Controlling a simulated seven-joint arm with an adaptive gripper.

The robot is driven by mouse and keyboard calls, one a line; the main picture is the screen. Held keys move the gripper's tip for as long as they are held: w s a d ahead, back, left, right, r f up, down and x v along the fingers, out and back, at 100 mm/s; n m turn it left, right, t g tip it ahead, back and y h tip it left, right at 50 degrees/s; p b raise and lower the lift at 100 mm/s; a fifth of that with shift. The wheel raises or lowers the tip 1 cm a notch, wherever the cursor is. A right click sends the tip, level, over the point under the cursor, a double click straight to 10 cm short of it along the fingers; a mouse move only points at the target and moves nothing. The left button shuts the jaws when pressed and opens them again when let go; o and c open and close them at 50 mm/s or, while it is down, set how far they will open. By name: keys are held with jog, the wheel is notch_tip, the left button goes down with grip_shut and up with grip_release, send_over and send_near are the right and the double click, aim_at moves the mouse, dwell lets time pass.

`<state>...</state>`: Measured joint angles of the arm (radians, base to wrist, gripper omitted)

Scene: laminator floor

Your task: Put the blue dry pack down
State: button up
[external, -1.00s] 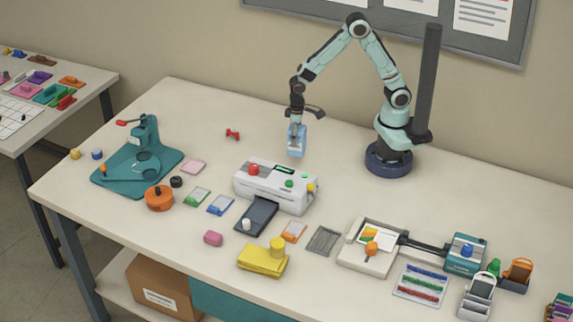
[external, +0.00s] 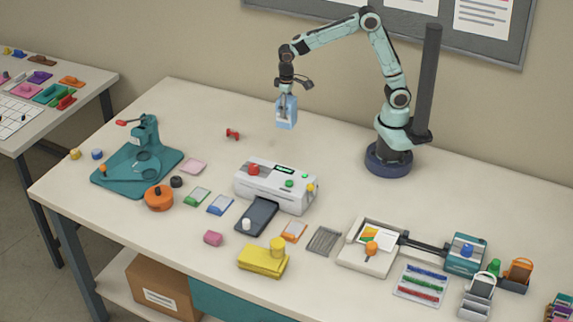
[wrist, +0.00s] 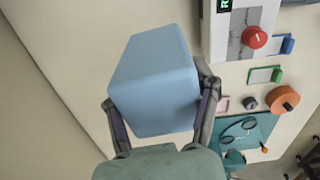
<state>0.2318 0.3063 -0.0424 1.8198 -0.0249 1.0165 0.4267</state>
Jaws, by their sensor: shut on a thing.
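The blue dry pack (external: 287,112) is a light blue block hanging in the air above the back part of the table. My gripper (external: 286,103) is shut on it, with the pack below my wrist. In the wrist view the blue dry pack (wrist: 155,82) fills the middle, with a finger of my gripper (wrist: 160,108) against each side. The pack hides part of the table behind it in that view.
The white laminator (external: 275,186) stands in front of the pack. A small red piece (external: 233,134) lies to the left. A teal press (external: 142,160) stands at far left. The table (external: 330,155) is bare below and right of the pack.

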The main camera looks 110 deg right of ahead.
jog(key=shift+m, duration=0.6)
jog(key=shift+w+d+f, duration=1.75)
jog(key=shift+w+f, duration=1.15)
jog(key=shift+f, duration=0.05)
jog(key=shift+w+d+f, duration=1.7)
jog(key=shift+w+f, duration=1.2)
jog(key=shift+f, duration=0.05)
jog(key=shift+w+d+f, duration=1.75)
jog(key=shift+w+f, duration=1.15)
jog(key=shift+f, duration=0.05)
jog(key=o, duration=1.2)
jog(key=shift+f, duration=0.15)
jog(key=shift+o, duration=0.2)
